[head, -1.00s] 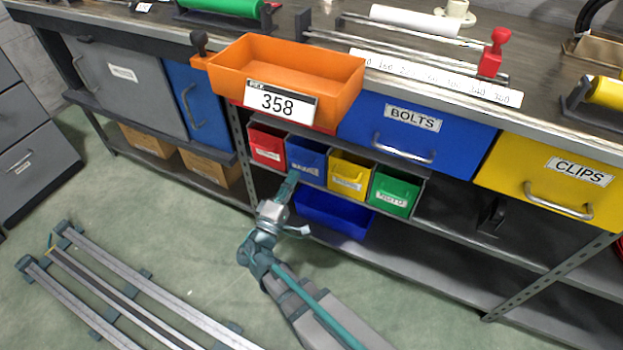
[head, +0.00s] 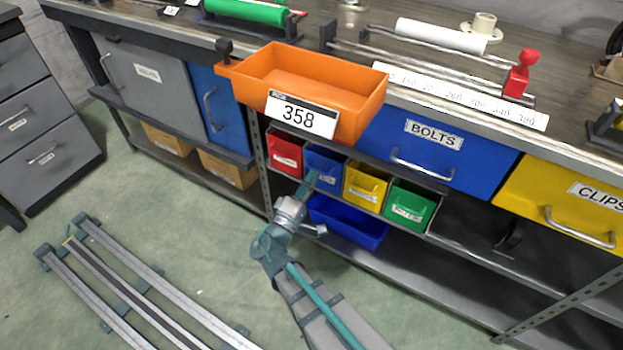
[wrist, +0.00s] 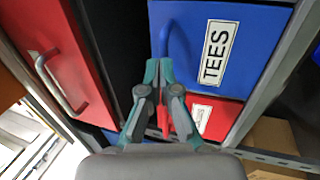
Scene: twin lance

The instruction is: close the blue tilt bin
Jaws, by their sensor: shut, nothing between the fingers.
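The blue tilt bin (head: 325,160) sits in the row of small bins under the bench, between a red and a yellow one. In the wrist view its blue front (wrist: 222,40) is turned sideways, with a TEES label and a curved blue handle. That front looks nearer than the neighbouring red bin's and seems tilted out, but I cannot tell how far. My gripper (head: 314,177) is in front of it. In the wrist view my gripper (wrist: 159,66) is shut and empty, its tips by the handle; contact is unclear. My gripper hides part of the bin in the head view.
The red bin (head: 285,152), yellow bin (head: 366,187) and green bin (head: 410,205) share the row. An orange tray (head: 355,95) marked 358 juts out above. A dark blue open bin (head: 345,222) sits on the shelf below. The green floor in front is free beside the rails.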

